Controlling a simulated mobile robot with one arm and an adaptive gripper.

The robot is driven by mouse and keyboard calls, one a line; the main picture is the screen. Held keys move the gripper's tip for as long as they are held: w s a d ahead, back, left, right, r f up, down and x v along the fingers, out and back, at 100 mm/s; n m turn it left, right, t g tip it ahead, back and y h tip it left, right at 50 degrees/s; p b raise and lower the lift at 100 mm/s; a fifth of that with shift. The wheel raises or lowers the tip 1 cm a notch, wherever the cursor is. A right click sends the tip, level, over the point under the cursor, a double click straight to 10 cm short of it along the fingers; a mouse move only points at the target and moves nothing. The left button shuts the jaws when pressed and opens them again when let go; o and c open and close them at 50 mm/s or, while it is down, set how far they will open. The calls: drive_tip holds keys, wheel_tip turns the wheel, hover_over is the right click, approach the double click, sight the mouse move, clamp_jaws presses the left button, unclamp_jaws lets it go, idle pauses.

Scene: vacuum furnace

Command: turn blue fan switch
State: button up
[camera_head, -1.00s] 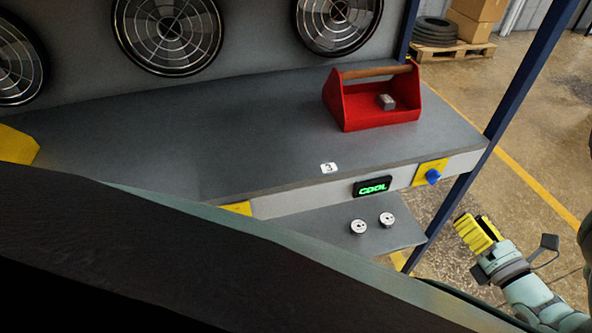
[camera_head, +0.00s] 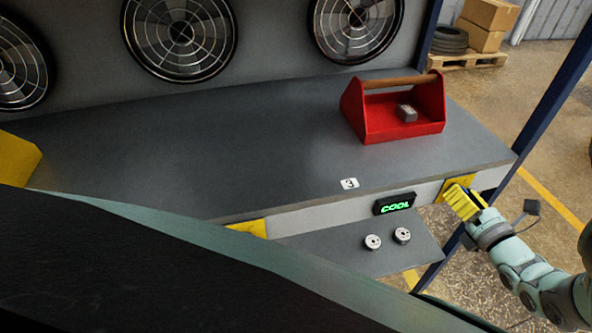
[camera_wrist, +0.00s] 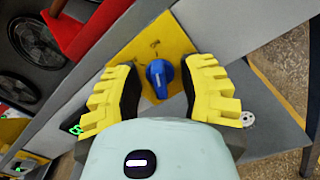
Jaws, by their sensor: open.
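The blue fan switch (camera_wrist: 159,77) is a knob on a yellow plate (camera_wrist: 152,43) on the table's front edge. In the wrist view it lies between the two yellow fingers of my gripper (camera_wrist: 160,88), with a gap on each side. In the head view my gripper (camera_head: 462,203) is in front of the yellow plate (camera_head: 470,183) and hides the knob. My gripper is open and holds nothing. I cannot tell how far the fingertips reach past the knob.
A green "COOL" display (camera_head: 394,204) is left of the switch. Two round white-topped items (camera_head: 387,240) sit on a lower shelf (camera_head: 330,245). A red toolbox (camera_head: 385,125) stands on the tabletop (camera_head: 250,150). A blue post (camera_head: 540,125) stands close to the right of the switch.

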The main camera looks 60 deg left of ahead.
drive_tip(key=shift+o, duration=0.3)
drive_tip(key=shift+d, duration=0.1)
clamp_jaws()
drive_tip(key=shift+s+r+n+p, duration=0.1)
drive_tip(key=shift+s+n+p, duration=0.05)
drive_tip(key=shift+n+p, duration=0.9)
drive_tip(key=n+p, duration=0.1)
drive_tip(key=n, duration=0.1)
drive_tip(key=shift+n, duration=0.35)
drive_tip(key=shift+f+n, duration=0.2)
drive_tip(key=shift+n, duration=1.5)
drive_tip(key=shift+n+b, duration=0.65)
drive_tip(key=shift+n, duration=1.15)
